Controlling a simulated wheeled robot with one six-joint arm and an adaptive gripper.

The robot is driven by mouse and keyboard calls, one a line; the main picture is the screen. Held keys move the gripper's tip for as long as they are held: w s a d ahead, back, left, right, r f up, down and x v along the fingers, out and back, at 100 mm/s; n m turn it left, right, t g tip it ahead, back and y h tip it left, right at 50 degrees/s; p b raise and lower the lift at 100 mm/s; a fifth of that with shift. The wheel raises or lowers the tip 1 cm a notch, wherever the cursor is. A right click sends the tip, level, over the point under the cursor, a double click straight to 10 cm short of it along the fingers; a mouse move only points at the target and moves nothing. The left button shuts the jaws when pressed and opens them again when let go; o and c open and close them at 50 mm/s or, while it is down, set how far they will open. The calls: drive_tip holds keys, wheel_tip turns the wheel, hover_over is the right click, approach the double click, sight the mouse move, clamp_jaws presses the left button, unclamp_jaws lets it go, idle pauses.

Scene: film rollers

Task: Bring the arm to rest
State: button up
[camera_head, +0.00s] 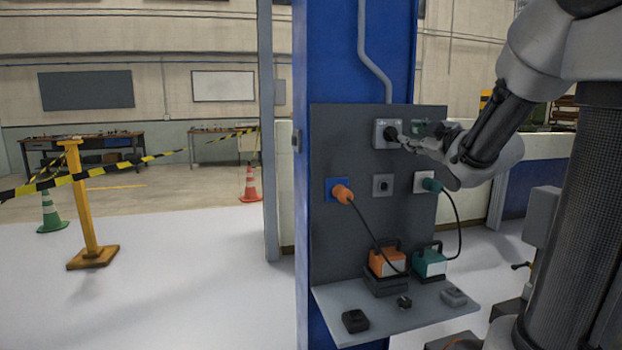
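My arm reaches in from the right, and my gripper (408,144) is in front of the upper part of a dark grey panel (345,235). The fingertips are close to a black knob or plug (391,133) on a light grey box (380,143). I cannot tell whether they touch it. The fingers are small and seen from the side, so whether they are open or shut is unclear. My wrist and forearm hide part of the panel's right side.
A grey shelf (425,312) juts out below with small blocks. A blue column (349,60) stands behind.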

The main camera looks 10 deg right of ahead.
drive_tip(key=s+d+f+m+g+h, duration=0.2)
drive_tip(key=d+f+m+g, duration=0.1)
drive_tip(key=f, duration=0.3)
drive_tip(key=s+d+f+m+g+h, duration=0.2)
drive_tip(key=s+d+f+m+g, duration=0.1)
drive_tip(key=f, duration=0.3)
drive_tip(key=s+a+f+m+g, duration=0.1)
drive_tip(key=s+f+m+g, duration=0.3)
drive_tip(key=s, duration=0.5)
drive_tip(key=s+a+g+y, duration=0.3)
drive_tip(key=s+a, duration=1)
drive_tip(key=s, duration=0.1)
drive_tip(key=shift+s+a+g, duration=0.35)
drive_tip(key=shift+g, duration=0.05)
